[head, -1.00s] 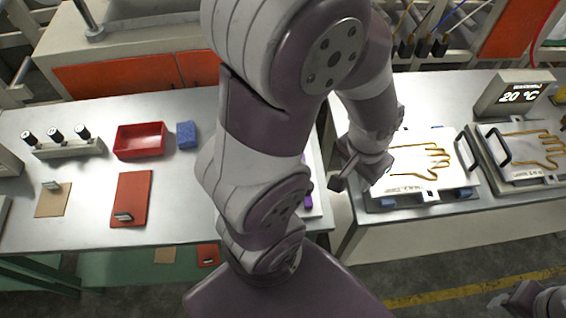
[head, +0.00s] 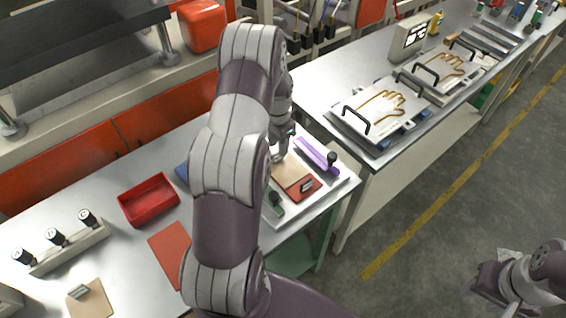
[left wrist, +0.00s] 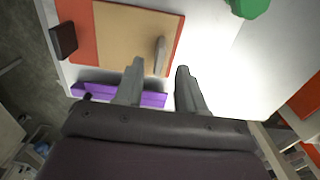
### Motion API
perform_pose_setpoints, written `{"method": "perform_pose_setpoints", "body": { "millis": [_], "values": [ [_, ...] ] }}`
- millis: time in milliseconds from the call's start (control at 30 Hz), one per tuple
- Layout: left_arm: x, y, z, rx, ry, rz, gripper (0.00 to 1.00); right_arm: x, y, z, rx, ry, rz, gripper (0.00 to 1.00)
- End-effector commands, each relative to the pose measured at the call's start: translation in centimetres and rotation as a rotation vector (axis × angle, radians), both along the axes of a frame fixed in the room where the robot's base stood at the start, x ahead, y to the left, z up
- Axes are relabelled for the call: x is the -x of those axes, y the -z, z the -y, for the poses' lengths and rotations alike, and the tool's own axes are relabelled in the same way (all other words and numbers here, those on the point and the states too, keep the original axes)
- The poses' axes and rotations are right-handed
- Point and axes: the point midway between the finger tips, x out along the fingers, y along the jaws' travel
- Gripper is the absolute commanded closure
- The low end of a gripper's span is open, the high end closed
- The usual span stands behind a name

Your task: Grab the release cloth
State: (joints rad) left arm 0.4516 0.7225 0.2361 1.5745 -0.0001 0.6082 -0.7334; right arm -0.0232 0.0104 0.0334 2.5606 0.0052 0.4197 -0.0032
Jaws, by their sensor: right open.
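A tan cloth (head: 290,170) with a small grey upright grip (left wrist: 160,54) lies partly over a red cloth (head: 306,192) on a white tray (head: 322,212). In the left wrist view the tan cloth (left wrist: 122,35) and red cloth (left wrist: 79,20) fill the upper left. My left gripper (left wrist: 158,70) is open, its fingers to either side of the grey grip, apart from it. In the head view my left gripper (head: 278,155) is over the tray, partly hidden by my arm. My right gripper (head: 497,290) is open and empty at lower right.
A purple scraper (head: 316,153) and a green-handled tool (head: 275,202) lie on the tray. A red bin (head: 148,201), another red cloth (head: 168,248) and a tan cloth (head: 90,300) are to the left. Glove moulds (head: 380,108) stand on the bench at right.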

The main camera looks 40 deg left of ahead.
Motion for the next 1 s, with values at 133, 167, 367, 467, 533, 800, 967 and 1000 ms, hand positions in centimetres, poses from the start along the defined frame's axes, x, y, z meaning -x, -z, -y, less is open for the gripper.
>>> {"method": "perform_pose_setpoints", "body": {
  "millis": [133,167,367,467,533,800,967,1000],
  "values": [
    [-0.1,2.6,0.2,0.002,0.001,-0.005,0.61,0.0,-1.7,0.0,0.000,0.000,0.001,0.57],
    [-0.2,3.1,0.1,0.001,0.001,-0.003,0.61,0.0,-1.7,0.0,0.000,0.000,0.001,0.57],
    [-0.2,4.4,0.1,0.000,0.000,0.000,0.61,0.0,-1.7,0.0,0.000,0.000,0.001,0.57],
    [-0.2,4.3,0.1,0.000,0.000,0.000,0.61,0.0,-1.7,0.0,0.000,0.000,0.001,0.57],
    [-0.2,4.3,0.1,0.000,0.000,0.000,0.80,0.0,-1.7,0.0,0.000,0.000,0.000,0.57],
    [-0.2,4.3,0.1,0.000,0.000,0.000,1.00,0.0,-1.7,0.0,0.000,0.000,0.001,0.57],
    [-0.2,4.2,0.1,0.000,0.000,0.000,1.00,0.0,-1.6,0.0,0.000,0.000,0.001,0.57],
    [-0.2,4.0,0.1,0.000,0.000,0.001,1.00,0.0,-1.5,0.0,0.000,0.000,0.001,0.57]
  ]
}}
